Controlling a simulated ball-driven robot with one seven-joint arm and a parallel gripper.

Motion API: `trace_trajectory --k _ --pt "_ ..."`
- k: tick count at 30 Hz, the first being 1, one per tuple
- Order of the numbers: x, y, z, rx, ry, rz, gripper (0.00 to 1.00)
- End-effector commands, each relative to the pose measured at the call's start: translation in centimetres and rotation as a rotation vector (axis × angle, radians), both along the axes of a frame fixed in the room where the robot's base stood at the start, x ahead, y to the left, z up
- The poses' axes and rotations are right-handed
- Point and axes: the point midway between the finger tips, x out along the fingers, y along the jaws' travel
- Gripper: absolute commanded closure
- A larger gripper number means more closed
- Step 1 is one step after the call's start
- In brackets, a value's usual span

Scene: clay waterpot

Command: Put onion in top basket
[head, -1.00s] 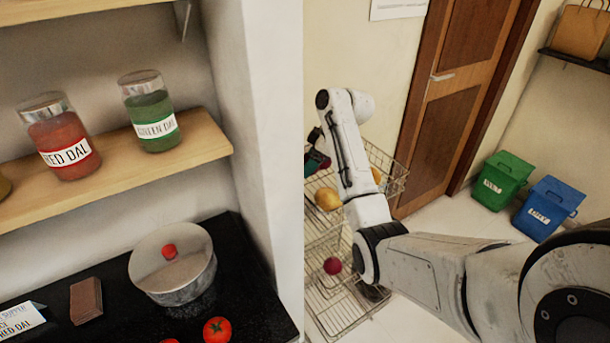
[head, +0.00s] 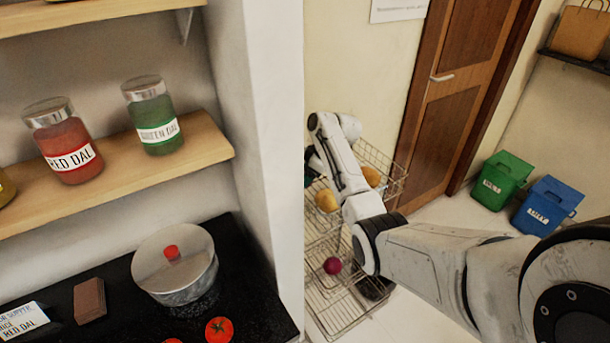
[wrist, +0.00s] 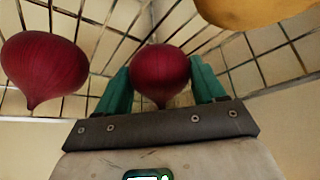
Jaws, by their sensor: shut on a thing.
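My gripper (wrist: 160,82) is shut on a dark red onion (wrist: 160,70), which sits between its two teal fingers in the wrist view. A second red onion (wrist: 44,68) is to the left, apart from the fingers. In the head view my gripper is at the rack's upper left, mostly hidden behind the wall edge and my arm. The top wire basket (head: 392,172) holds yellow-brown round vegetables (head: 327,200), one also at the wrist view's upper right (wrist: 260,8). A red onion (head: 332,265) lies in a lower basket (head: 335,312).
The white wall edge (head: 262,110) stands close left of the rack. A wooden door (head: 440,110) is behind it. Green (head: 497,180) and blue (head: 545,205) bins stand right. A black counter with a lidded pot (head: 175,265) is at left.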

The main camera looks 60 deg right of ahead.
Motion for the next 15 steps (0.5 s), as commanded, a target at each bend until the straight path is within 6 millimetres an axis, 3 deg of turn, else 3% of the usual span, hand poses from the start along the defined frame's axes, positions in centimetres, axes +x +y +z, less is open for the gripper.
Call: trace_trajectory --k 2,3,11,15 --pt "0.01 -0.02 -0.23 0.0 0.0 0.0 0.64" --pt "0.0 -0.01 -0.28 0.0 0.0 0.0 0.3" --pt "0.0 -0.01 -0.17 0.0 0.0 0.0 0.05" --pt "-0.01 -0.01 -0.17 0.0 0.0 0.0 0.05"
